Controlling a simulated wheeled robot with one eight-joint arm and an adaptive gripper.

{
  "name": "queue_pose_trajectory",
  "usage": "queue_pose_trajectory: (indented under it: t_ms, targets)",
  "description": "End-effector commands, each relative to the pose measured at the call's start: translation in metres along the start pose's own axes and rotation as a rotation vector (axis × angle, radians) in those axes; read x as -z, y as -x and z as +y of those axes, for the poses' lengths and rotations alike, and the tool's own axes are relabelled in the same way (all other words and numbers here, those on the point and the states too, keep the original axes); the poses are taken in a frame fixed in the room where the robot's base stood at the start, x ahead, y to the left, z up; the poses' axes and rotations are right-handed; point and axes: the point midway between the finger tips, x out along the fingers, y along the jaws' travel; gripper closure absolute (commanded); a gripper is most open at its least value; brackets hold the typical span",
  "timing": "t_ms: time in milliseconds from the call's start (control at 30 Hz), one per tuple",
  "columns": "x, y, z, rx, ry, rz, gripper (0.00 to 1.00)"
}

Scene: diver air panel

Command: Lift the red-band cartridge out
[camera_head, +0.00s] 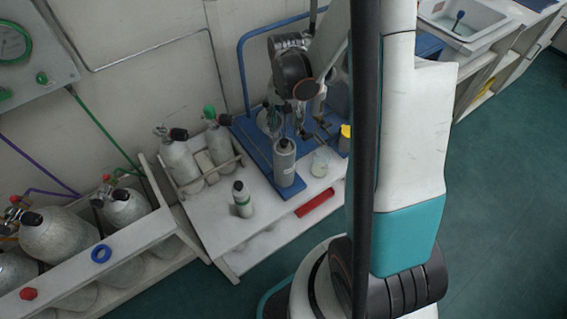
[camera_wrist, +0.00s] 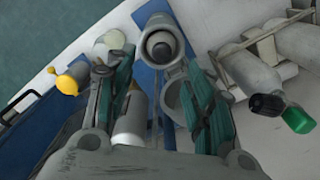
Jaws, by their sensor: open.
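No red band on a cartridge can be made out in either view. A grey cylindrical housing (camera_head: 284,168) stands upright on the blue base, with a dark top. The wrist view shows what looks like the same housing (camera_wrist: 174,30) from above, with a dark round part in its mouth. My gripper (camera_wrist: 155,78) is open, its green-padded fingers apart and short of the housing. A pale cylinder (camera_wrist: 131,122) shows between the fingers, closer to the palm. In the head view my gripper (camera_head: 312,125) hangs over the blue base, partly hidden by my arm.
Grey bottles (camera_head: 181,160) stand in a rack at the left. A clear jar (camera_head: 320,163) and a yellow-capped container (camera_wrist: 68,83) are close by. A red strip (camera_head: 315,204) is at the bench front.

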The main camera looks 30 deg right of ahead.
Motion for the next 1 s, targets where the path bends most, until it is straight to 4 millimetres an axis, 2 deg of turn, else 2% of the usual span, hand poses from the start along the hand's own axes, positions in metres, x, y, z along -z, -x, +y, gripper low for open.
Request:
queue_pose_trajectory:
  t_ms: [33, 100, 467, 733, 1000]
  targets:
    - [0.0, -0.012, 0.0, 0.0, 0.0, 0.0, 0.51]
    - [0.001, -0.022, 0.0, 0.0, 0.001, 0.0, 0.51]
    - [0.002, -0.045, -0.001, 0.0, 0.001, 0.001, 0.51]
    - [0.006, -0.083, -0.004, 0.0, 0.001, 0.001, 0.51]
    - [0.006, -0.086, -0.004, 0.0, 0.001, 0.001, 0.51]
